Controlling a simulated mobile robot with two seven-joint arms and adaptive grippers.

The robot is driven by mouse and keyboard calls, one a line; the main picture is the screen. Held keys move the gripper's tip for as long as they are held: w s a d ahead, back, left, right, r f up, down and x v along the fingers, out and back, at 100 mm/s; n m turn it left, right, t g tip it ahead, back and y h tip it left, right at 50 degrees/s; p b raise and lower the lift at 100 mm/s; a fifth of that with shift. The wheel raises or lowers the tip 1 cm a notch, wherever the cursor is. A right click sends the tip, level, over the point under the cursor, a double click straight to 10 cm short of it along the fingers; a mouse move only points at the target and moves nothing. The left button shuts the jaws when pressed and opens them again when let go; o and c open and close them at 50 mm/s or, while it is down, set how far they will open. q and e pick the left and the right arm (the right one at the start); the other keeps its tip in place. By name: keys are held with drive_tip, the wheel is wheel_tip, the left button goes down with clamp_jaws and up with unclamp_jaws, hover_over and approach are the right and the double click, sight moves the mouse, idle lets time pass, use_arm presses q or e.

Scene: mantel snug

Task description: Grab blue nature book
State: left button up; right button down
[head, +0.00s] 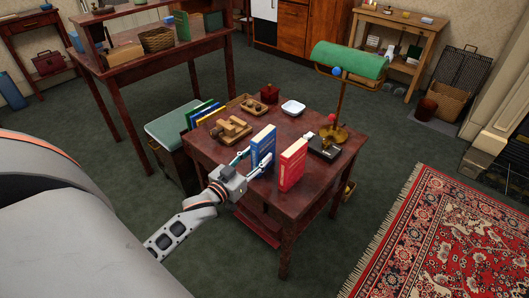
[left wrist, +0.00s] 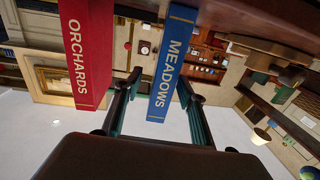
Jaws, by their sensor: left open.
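The blue book (head: 263,146) stands upright near the front of the dark red-brown table. Its spine reads MEADOWS in the left wrist view (left wrist: 172,65). My left gripper (head: 256,160) is open at the book, coming from the near left. In the left wrist view its fingers (left wrist: 160,80) lie on either side of the blue spine, with a gap visible on the left; contact on the right is unclear. A red book (head: 292,164), titled ORCHARDS (left wrist: 84,50), stands upright just to the right in the head view, outside the fingers. My right gripper is not in view.
The table (head: 225,157) also bears a wooden block item (head: 231,129), a small tray (head: 252,104), a white dish (head: 293,107) and a green-shaded lamp (head: 349,61). Several more books (head: 203,111) stand at its left edge. A patterned rug (head: 433,235) lies right.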

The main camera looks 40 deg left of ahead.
sight(264, 148)
use_arm(q)
drive_tip(key=w, duration=0.3)
drive_tip(key=shift+w+a+f+b, duration=0.2)
drive_tip(key=shift+w+a+b, duration=0.1)
drive_tip(key=shift+b, duration=0.05)
drive_tip(key=shift+w, duration=0.3)
drive_tip(key=shift+w+r, duration=0.1)
drive_tip(key=shift+r, duration=0.05)
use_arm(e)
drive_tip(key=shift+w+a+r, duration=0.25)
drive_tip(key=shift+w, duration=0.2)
